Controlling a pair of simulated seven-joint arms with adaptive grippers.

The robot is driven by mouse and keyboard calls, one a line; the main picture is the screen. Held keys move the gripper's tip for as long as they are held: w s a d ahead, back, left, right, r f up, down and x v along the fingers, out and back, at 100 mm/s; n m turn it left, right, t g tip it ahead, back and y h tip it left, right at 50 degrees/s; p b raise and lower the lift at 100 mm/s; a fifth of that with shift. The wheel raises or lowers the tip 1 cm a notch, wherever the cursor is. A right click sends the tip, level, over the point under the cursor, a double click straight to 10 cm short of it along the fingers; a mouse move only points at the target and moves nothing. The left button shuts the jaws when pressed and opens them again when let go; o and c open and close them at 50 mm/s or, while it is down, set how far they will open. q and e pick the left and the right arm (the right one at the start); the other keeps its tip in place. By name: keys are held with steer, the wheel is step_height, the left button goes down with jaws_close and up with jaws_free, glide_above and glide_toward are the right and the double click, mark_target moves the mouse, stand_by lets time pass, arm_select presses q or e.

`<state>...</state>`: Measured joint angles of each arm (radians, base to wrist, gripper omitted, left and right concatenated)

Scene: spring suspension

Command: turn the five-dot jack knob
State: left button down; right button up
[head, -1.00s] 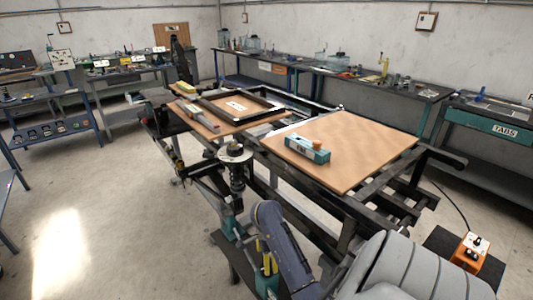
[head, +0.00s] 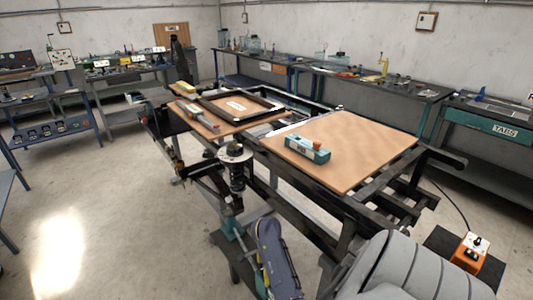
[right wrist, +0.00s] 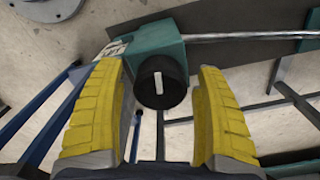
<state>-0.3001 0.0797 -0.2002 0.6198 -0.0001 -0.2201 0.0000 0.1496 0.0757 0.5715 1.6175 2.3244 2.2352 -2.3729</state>
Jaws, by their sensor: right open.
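In the right wrist view, a round black knob (right wrist: 152,90) with a white bar mark on its face sits on a teal block (right wrist: 148,48). No dots can be made out on the knob. My right gripper (right wrist: 160,78) is open, with its yellow ribbed fingers on either side of the knob and gaps showing to both. In the head view my right gripper (head: 262,277) is mostly hidden by my own blue-grey arm link, low in the middle beside the teal jack body (head: 232,227). My left gripper is not in view.
A metal rod (right wrist: 245,36) runs right from the teal block. A black coil spring strut (head: 237,172) stands just beyond the jack. A seat (head: 405,265) and an orange control box (head: 471,250) are at lower right. A wooden board (head: 350,145) lies on the frame.

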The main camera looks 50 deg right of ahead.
steer(key=c, duration=1.3)
steer(key=shift+m, duration=0.3)
